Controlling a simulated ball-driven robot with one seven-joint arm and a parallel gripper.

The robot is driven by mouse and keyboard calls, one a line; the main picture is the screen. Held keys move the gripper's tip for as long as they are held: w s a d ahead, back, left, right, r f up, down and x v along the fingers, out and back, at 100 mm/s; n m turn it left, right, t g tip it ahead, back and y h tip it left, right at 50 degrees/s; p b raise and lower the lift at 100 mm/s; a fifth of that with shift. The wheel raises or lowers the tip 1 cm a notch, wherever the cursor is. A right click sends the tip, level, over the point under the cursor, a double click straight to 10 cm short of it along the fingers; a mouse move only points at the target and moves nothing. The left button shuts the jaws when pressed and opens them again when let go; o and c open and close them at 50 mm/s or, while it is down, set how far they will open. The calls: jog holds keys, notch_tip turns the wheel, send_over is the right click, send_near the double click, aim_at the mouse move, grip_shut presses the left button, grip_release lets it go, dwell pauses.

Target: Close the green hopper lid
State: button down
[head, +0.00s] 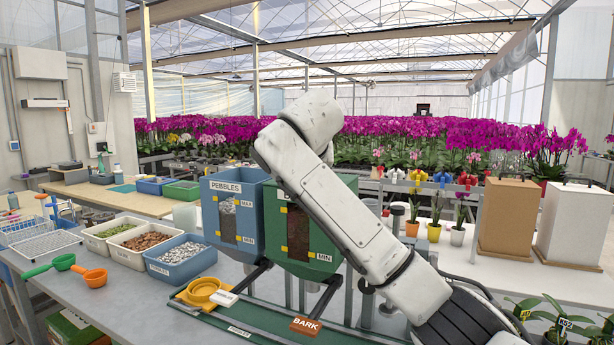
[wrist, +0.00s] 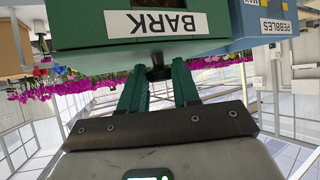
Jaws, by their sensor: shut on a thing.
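The green hopper (head: 322,254) stands on the bench right of the blue hopper, with a window showing brown bark. My arm crosses its top in the head view, so the lid's angle cannot be told there. In the upside-down wrist view, the green hopper (wrist: 90,18) fills the upper left, with its BARK label. My gripper (wrist: 158,74) has two green fingers close to the hopper's top edge. They are shut on a small dark knob (wrist: 157,73), seemingly the lid's handle. In the head view my gripper is hidden behind my arm.
The blue PEBBLES hopper (head: 223,190) stands close on the left. In front are a yellow dish (head: 203,289), a BARK sign (head: 305,326) and a green base strip. Trays of material (head: 180,260) and scoops (head: 90,275) lie left. Potted orchids (head: 434,225) and two boxes (head: 508,215) stand right.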

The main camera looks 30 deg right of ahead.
jog(key=shift+a+f, duration=0.25)
jog(key=shift+f, duration=0.4)
jog(key=c, duration=0.8)
grip_release()
jog(key=shift+a, duration=0.1)
jog(key=shift+s+r+b, duration=0.2)
jog(key=shift+s+b, duration=0.15)
jog(key=shift+s, duration=0.05)
jog(key=b+v, duration=0.1)
jog(key=v, duration=0.9)
jog(key=shift+a+r+b, duration=0.25)
jog(key=shift+r+b, duration=0.1)
jog(key=shift+b, duration=0.05)
